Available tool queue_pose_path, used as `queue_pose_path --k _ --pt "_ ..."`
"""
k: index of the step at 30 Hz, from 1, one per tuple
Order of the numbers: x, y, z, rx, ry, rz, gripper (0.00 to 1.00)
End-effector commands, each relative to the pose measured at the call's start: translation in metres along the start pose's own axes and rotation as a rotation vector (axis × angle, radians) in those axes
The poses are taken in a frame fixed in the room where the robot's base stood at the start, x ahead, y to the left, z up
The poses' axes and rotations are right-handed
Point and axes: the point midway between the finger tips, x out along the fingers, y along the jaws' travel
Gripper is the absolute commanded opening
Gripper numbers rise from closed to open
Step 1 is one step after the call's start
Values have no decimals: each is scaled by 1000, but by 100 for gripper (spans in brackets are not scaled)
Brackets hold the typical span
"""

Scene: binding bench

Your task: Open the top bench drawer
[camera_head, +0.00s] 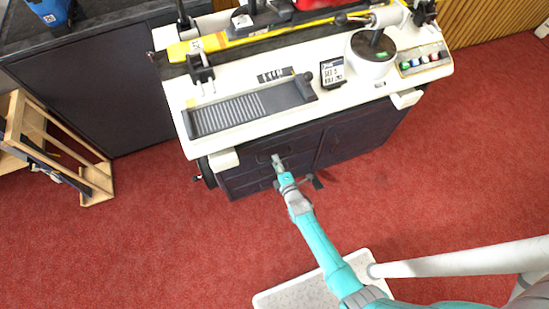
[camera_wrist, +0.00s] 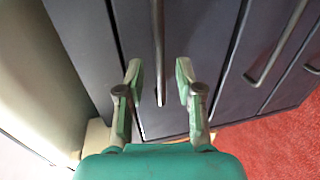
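The bench (camera_head: 350,118) has a dark front below a pale top, with drawers on its left half. The top drawer (camera_head: 242,164) shows as a dark panel flush with the front, as far as I can see. In the wrist view this drawer front (camera_wrist: 205,50) fills the middle, and its bar handle (camera_wrist: 158,50) runs down the picture. My gripper (camera_head: 278,160) is at the drawer fronts. In the wrist view my gripper (camera_wrist: 158,78) is open, one finger on each side of the handle, with gaps showing. I cannot tell the depth between fingertips and handle.
Lower drawer handles (camera_wrist: 275,50) show to the right in the wrist view. A pale block (camera_head: 224,159) juts from the bench's front left corner. A wooden rack (camera_head: 97,185) stands at the left. Red carpet (camera_head: 180,250) is clear in front of the bench.

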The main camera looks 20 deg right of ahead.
Motion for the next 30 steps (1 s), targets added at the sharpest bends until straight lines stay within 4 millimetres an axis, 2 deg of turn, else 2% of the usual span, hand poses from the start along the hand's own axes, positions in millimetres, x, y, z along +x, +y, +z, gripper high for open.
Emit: queue_pose_path --k 3,7,19,23,24,30 --pt "14 0 0 0 0 -1 36" --pt "23 0 0 1 0 -1 36" --pt "28 0 0 1 0 0 36" --pt "27 0 0 1 0 0 4" --pt "27 0 0 1 0 0 0" --pt "27 0 0 1 0 -1 0"
